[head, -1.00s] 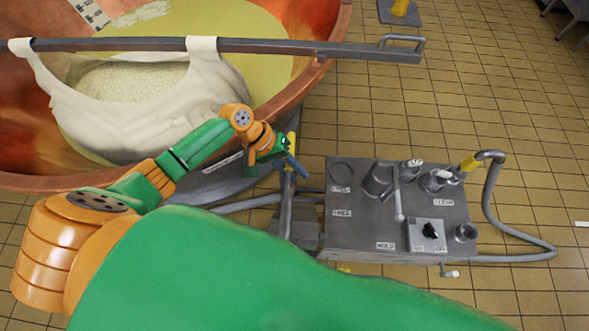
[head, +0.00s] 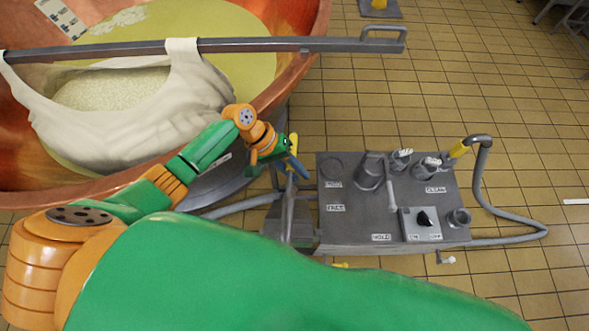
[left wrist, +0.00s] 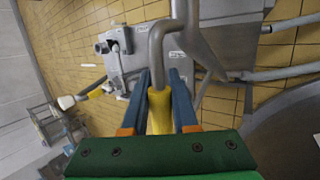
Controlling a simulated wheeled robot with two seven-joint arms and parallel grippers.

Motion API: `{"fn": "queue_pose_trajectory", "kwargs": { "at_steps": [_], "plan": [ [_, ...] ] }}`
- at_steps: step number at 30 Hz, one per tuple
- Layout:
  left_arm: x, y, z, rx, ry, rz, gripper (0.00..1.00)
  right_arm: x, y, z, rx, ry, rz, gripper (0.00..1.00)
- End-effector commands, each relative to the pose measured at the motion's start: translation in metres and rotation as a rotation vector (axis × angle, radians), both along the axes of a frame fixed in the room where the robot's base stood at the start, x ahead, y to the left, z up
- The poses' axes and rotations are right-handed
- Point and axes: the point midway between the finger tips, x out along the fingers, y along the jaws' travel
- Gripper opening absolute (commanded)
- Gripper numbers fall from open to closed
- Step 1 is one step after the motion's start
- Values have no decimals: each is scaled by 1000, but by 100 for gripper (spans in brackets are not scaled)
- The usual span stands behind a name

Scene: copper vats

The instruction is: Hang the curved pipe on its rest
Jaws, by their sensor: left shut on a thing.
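The curved pipe is grey with a yellow sleeve (left wrist: 160,110). In the left wrist view its grey bend (left wrist: 162,40) rises from the sleeve and turns over at the top. My left gripper (left wrist: 162,90) has its blue fingers closed on either side of the sleeve. In the head view my left gripper (head: 290,162) is between the copper vat and the grey console, with a bit of yellow showing beside it. The pipe's lower part is mostly hidden there. I cannot tell which part is its rest. My right gripper is not in view.
The grey console (head: 350,220) has knobs, fittings and a lever, close right of my left gripper. The copper vat (head: 290,85) carries a bar (head: 330,45) with a cloth.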

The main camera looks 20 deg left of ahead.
Motion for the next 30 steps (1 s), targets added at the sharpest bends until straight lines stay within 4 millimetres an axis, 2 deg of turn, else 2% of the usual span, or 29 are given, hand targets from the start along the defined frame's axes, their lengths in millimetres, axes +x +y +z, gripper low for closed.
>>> {"fn": "queue_pose_trajectory", "kwargs": {
  "at_steps": [1, 6, 24, 30],
  "plan": [
    [0, 0, -10, -3, -3, 1, 0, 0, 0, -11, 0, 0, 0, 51],
    [1, -1, -29, 0, -16, 1, 0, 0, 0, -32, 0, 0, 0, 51],
    [1, 0, -95, 9, -56, 2, 0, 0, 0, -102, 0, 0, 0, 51],
    [2, 0, -116, 12, -66, 2, 0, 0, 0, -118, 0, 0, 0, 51]
  ]
}}
